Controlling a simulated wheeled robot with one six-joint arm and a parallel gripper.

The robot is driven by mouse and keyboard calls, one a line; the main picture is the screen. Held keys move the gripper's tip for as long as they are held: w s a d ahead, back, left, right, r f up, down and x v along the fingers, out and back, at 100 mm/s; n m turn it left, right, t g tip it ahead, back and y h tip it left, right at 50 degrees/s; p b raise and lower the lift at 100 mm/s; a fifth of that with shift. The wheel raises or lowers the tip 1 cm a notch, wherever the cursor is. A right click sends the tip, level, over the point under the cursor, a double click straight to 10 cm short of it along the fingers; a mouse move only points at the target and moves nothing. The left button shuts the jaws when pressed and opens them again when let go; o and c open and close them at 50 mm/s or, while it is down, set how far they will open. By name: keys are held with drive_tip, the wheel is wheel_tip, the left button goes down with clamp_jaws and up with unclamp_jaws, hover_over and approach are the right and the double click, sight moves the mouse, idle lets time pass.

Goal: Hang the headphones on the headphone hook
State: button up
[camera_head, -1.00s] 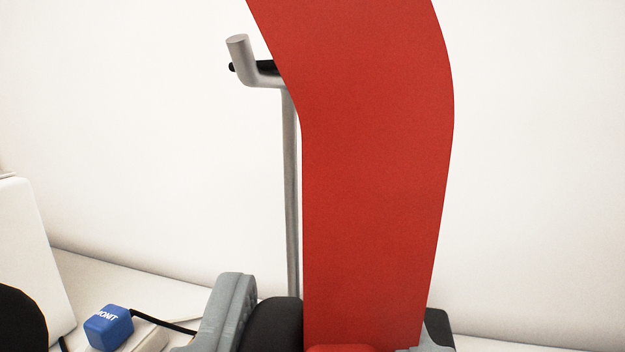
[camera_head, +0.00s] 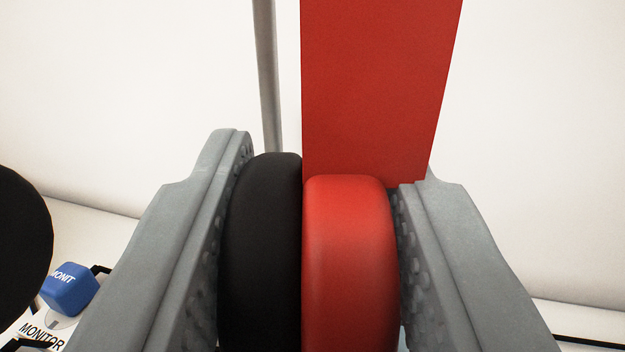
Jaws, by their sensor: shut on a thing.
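The headphones (camera_head: 350,260) have a wide red headband that rises out of the top of the view, with a black pad and a red pad side by side at its lower end. My gripper (camera_head: 325,175) has its two grey fingers shut on these pads, one finger on each side. The headphone hook shows only as part of a thin grey metal post (camera_head: 267,80), just left of the red band in the picture. Its upper end is out of view, and its lower part is hidden behind my gripper and the pads. I cannot tell whether the band touches the hook.
A blue block (camera_head: 70,290) with white lettering sits at lower left, near a label reading MONITOR (camera_head: 42,337). A large black rounded thing (camera_head: 20,245) stands at the left edge. A plain white wall (camera_head: 540,130) fills the back. A pale surface runs along its foot.

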drive_tip(key=w+d+f, duration=0.1)
drive_tip(key=w+f, duration=0.2)
drive_tip(key=w, duration=0.5)
drive_tip(key=shift+w+d, duration=0.4)
idle(1.0)
idle(0.7)
drive_tip(key=o, duration=1.2)
drive_tip(key=shift+c, duration=0.2)
